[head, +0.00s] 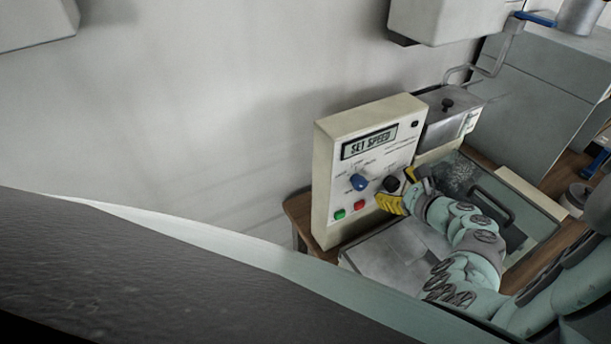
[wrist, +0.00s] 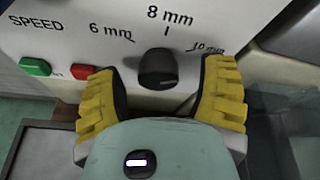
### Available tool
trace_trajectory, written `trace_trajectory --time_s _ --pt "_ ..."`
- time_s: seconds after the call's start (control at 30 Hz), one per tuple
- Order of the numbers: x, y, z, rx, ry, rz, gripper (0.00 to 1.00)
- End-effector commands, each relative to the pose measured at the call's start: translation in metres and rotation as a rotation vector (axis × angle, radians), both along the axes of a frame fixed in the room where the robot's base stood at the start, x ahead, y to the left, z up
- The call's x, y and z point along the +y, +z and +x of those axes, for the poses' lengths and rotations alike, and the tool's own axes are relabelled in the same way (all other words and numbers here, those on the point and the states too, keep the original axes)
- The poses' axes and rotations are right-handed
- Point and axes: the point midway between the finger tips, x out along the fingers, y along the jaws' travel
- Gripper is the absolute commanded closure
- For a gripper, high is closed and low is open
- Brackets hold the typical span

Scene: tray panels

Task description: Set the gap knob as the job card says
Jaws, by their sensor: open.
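The gap knob is a black dial (wrist: 158,68) on the cream panel's face, with 6 mm, 8 mm and 10 mm marks around it. I cannot make out clearly which mark its pointer faces. In the head view the black knob (head: 391,184) sits right of a blue knob. My gripper (wrist: 165,78) is open, with one yellow finger on each side of the black knob; I cannot tell whether they touch it. In the head view my gripper (head: 399,190) is at the panel's lower right. I see no readable job card.
A blue knob (head: 358,183), a green button (wrist: 35,66) and a red button (wrist: 83,71) lie left of the gap knob. A metal box (head: 450,120) and glass-topped tray stand to the right.

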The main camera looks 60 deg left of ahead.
Motion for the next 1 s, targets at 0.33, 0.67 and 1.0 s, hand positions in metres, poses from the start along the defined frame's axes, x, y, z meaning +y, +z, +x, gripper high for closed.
trace_trajectory --time_s 0.33,0.67,1.0 --pt "0.0052 -0.0019 -0.0017 0.002 0.006 -0.001 0.30" --pt "0.0046 -0.0020 -0.0013 0.002 0.004 -0.002 0.52" --pt "0.0041 -0.0020 -0.0008 0.002 0.002 -0.001 0.87"
